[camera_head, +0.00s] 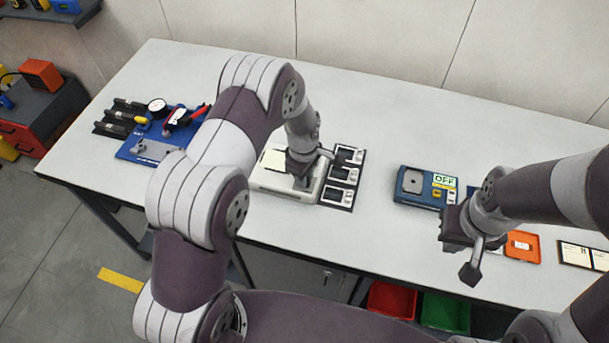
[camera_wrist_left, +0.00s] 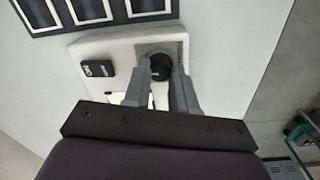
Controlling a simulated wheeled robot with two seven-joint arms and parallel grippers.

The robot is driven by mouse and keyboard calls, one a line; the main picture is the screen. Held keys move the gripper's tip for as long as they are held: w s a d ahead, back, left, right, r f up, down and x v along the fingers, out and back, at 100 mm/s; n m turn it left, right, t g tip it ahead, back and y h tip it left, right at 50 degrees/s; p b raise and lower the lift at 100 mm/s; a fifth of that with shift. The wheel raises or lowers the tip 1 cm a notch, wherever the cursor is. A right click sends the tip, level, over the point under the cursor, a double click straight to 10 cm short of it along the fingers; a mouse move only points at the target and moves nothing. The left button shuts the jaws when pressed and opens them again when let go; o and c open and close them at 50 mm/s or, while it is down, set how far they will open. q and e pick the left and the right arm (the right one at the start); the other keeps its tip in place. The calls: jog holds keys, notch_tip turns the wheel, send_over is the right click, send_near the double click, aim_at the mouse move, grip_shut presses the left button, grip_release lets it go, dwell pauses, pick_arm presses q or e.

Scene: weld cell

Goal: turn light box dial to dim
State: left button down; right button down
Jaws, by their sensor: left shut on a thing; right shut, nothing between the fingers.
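The light box (camera_head: 267,186) is a white box on the table, partly hidden under my left arm in the head view. In the left wrist view, the light box (camera_wrist_left: 122,50) shows a black round dial (camera_wrist_left: 161,67) on its top and a small black switch (camera_wrist_left: 97,69). My left gripper (camera_wrist_left: 160,80) has its two fingers on either side of the dial and is shut on it. In the head view my left gripper (camera_head: 301,178) points down at the box. The dial's setting cannot be read. My right gripper (camera_head: 476,262) is shut and empty, near the table's front edge.
A dark panel with several framed films (camera_head: 343,178) lies right of the light box. A blue device with an OFF display (camera_head: 427,187) and an orange tray (camera_head: 522,247) lie further right. A blue fixture board (camera_head: 140,150) with a gauge is at left.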

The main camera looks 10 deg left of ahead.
pick_arm(q)
jog(key=shift+w+n, duration=0.1)
jog(key=shift+n, duration=0.5)
jog(key=shift+r, duration=0.1)
jog(key=c, duration=0.9)
grip_release()
jog(key=r+b, duration=0.1)
jog(key=r, duration=0.3)
jog(key=r+b, duration=0.1)
jog(key=r, duration=0.3)
jog(key=r+b, duration=0.1)
jog(key=r, duration=0.3)
jog(key=shift+s+r, duration=0.3)
jog(key=shift+s, duration=0.05)
